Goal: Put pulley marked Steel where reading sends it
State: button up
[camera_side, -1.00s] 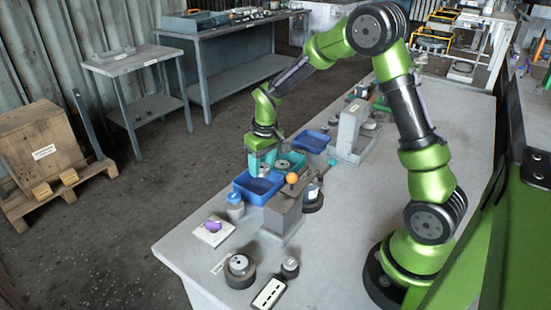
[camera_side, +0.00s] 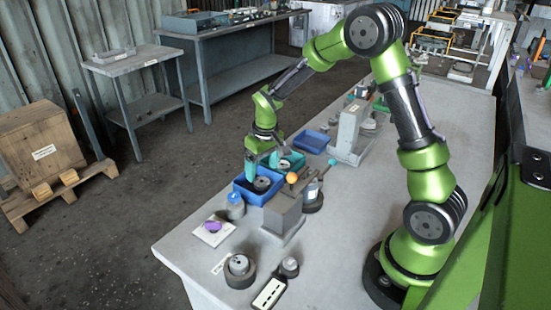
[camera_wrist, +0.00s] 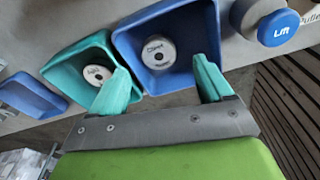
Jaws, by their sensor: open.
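The marking is too blurred to read surely. In the side view this pulley (camera_side: 262,184) lies in the nearer blue bin (camera_side: 249,195). My gripper (camera_side: 262,164) is just above that bin, with its teal fingers apart. In the wrist view my gripper (camera_wrist: 162,85) shows open, with nothing between its fingers. Another marked disc (camera_wrist: 96,75) lies in the teal bin (camera_wrist: 62,70) beside it. No reading can be made out.
A farther blue bin (camera_side: 312,141) looks empty. A grey block with an orange knob (camera_side: 291,178) stands close to the nearer bin. A blue-capped jar (camera_side: 235,205), a plate with a purple piece (camera_side: 213,230) and round parts (camera_side: 239,268) stand at the front.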

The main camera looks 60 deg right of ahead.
notch_tip(320, 180, up, 17)
jog(key=s, duration=0.2)
jog(key=shift+a+f, duration=0.2)
jog(key=shift+w, duration=0.1)
jog(key=s+a+r+m+t+y, duration=0.1)
jog(key=s+a+t, duration=0.2)
jog(key=s+a, duration=0.2)
jog(key=s+a+r+t+y, duration=0.1)
jog(key=s+a, duration=0.4)
jog(key=s, duration=0.7)
jog(key=shift+s+a+r+m+t, duration=0.2)
jog(key=shift+a+r+m+t, duration=0.15)
jog(key=shift+t, duration=0.55)
